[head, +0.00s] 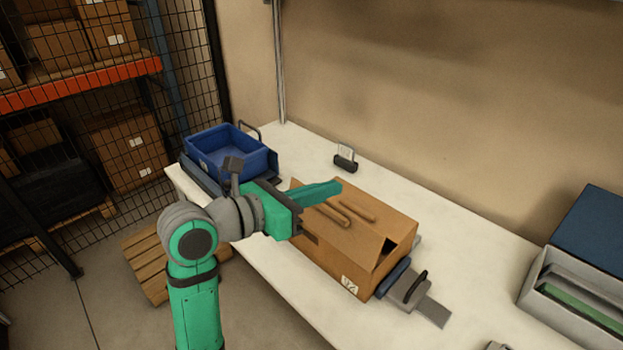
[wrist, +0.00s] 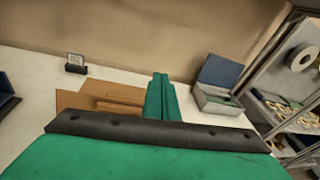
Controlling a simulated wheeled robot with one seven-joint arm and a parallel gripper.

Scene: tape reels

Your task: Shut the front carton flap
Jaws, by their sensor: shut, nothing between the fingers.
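The brown cardboard carton (head: 335,262) stands on the white table, its long side toward the near edge. Its top is largely covered by flaps (head: 378,213), and a dark gap shows at the right end of the top. I cannot tell for sure which panel is the front flap or how far it is tilted. My gripper (head: 335,187) is shut and empty, its green fingers together above the carton's far left part. In the wrist view the fingers (wrist: 160,82) are together, with part of the carton (wrist: 75,98) to their left. My gripper and wrist hide the carton's left end.
Two brown bars (head: 352,209) show over the carton top. A blue bin (head: 212,160) stands at the left, a small dark holder with a card (head: 345,160) behind. A grey tape tool (head: 405,290) lies against the carton's right end. A grey box with blue lid (head: 590,235) is far right.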

